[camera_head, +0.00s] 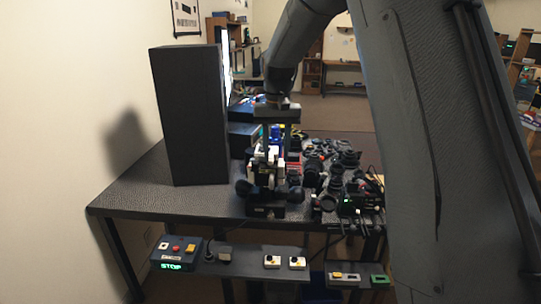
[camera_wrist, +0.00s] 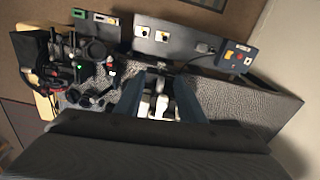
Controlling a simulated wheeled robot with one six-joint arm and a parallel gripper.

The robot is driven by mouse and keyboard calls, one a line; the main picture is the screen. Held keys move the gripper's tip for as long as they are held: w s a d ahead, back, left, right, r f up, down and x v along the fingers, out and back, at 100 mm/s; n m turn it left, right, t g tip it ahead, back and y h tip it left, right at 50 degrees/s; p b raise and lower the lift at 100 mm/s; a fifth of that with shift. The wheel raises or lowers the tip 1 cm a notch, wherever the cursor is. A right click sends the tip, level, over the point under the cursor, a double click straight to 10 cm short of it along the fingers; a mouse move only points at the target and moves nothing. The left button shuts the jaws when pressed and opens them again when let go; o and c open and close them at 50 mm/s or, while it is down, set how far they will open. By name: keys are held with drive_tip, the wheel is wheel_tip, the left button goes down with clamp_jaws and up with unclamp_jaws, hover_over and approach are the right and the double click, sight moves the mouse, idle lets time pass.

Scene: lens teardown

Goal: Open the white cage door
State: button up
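A small white assembly (camera_head: 272,158) stands on a dark base on the dark table. I cannot make out which part of it is the cage door. My gripper (camera_head: 281,140) points down just above and around it. In the wrist view my gripper (camera_wrist: 158,97) has its two fingers well apart, with white parts (camera_wrist: 160,106) showing in the gap. I see no clear contact. The gripper body hides the near side of the assembly in the wrist view.
A tall dark box (camera_head: 189,115) stands left on the table (camera_head: 135,188). Many dark lens parts (camera_head: 335,165) crowd the right. A control box with a green STOP display (camera_head: 172,254) and small switch boxes (camera_head: 284,262) sit on a lower front shelf.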

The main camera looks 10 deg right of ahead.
wheel_tip(320, 180, up, 3)
drive_tip(key=m, duration=0.1)
hover_over(271, 158)
drive_tip(key=shift+s+a, duration=0.1)
drive_tip(key=shift+f+p, duration=1.25)
drive_tip(key=shift+f, duration=2.5)
clamp_jaws()
